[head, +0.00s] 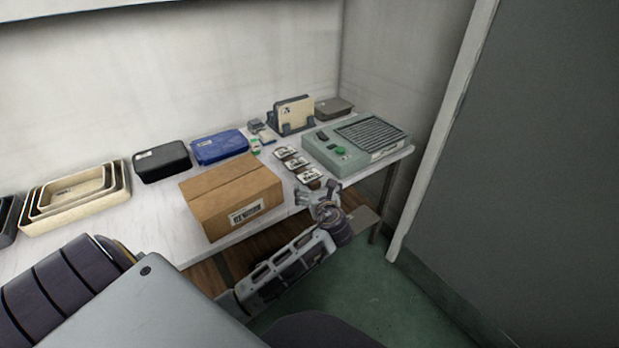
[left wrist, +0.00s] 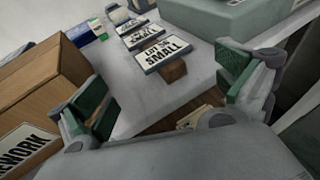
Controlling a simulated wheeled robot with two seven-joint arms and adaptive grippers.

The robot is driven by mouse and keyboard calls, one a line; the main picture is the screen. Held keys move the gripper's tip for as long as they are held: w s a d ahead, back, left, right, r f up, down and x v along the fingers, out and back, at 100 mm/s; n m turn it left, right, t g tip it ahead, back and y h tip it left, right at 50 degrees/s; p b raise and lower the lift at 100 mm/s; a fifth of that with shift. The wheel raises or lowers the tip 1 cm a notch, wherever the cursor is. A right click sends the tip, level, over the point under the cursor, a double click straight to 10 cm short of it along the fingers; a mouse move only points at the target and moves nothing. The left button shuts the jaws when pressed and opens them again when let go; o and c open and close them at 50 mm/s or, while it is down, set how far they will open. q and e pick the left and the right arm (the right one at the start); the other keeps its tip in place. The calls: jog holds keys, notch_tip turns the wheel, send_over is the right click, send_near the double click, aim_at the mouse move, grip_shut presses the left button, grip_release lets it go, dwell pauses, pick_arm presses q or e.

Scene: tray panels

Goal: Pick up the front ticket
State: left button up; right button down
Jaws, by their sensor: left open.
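Three tickets stand in a row on the table, white cards with dark borders on small brown bases. The front ticket (head: 309,175) is the one closest to the table's front edge. In the left wrist view the front ticket (left wrist: 161,53) reads "LOT" and "SMALL", and its brown base shows below it. The middle ticket (head: 297,163) and back ticket (head: 284,153) stand behind it. My left gripper (head: 319,190) is open and empty, just in front of the front ticket. In the left wrist view its green-padded fingers (left wrist: 168,92) are spread, with the ticket beyond them. My right gripper is not in view.
A cardboard box (head: 228,197) stands left of the tickets, and a grey-green device (head: 343,160) with a ribbed top stands to their right. Behind are a blue case (head: 219,147), a black case (head: 161,161) and a card holder (head: 296,127). Nested trays (head: 75,211) sit left.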

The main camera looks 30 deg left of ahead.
aim_at(310, 177)
pick_arm(q)
jog(key=x, duration=0.4)
jog(key=shift+w+a+f, duration=0.1)
jog(key=shift+w+a, duration=0.05)
jog(key=shift+a, duration=0.05)
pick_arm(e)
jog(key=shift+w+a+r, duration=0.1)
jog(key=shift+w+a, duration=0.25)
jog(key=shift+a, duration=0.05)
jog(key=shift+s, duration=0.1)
pick_arm(q)
jog(key=shift+w, duration=0.1)
jog(key=shift+w+a+f+b, duration=0.25)
jog(key=shift+w+a+b, duration=0.1)
jog(key=shift+a+b, duration=0.05)
jog(key=shift+b+x, duration=0.35)
jog(key=shift+x, duration=1.55)
jog(key=shift+f, duration=0.1)
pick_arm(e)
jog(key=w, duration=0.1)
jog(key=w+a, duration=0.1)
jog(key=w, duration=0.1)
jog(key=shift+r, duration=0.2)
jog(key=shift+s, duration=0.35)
pick_arm(q)
jog(key=c, duration=0.6)
